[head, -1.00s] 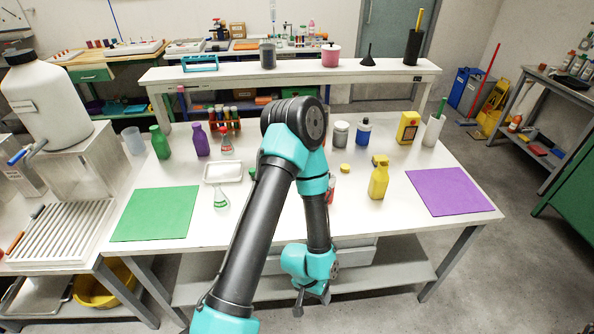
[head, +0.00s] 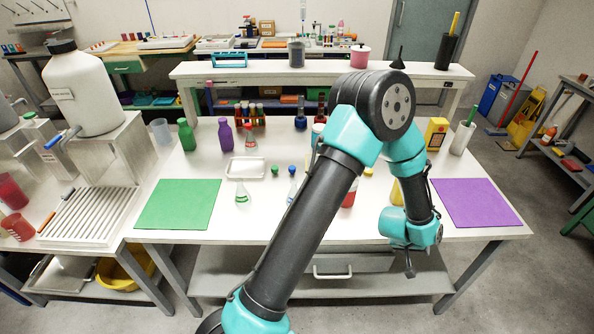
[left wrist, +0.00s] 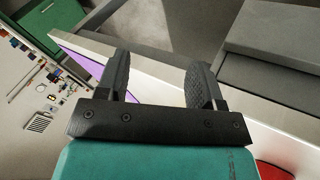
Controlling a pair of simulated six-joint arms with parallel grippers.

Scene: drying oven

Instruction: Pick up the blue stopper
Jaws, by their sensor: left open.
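A small round blue stopper (head: 292,169) shows in the head view near the middle of the white table, just left of my arm. It appears above a small clear flask (head: 292,190); whether it is seated in its neck I cannot tell. A similar green stopper (head: 276,170) is to its left. My left gripper (head: 409,268) hangs at the table's front edge, right of and well away from the blue stopper. The left wrist view shows its two black fingers (left wrist: 160,70) apart and empty. My right gripper is not in view.
A green-labelled flask (head: 241,194), a white tray (head: 232,177) and a green mat (head: 178,214) lie left of the stoppers. A yellow bottle (head: 396,194) is partly hidden by my arm. A purple mat (head: 478,210) lies right. Bottles stand along the back.

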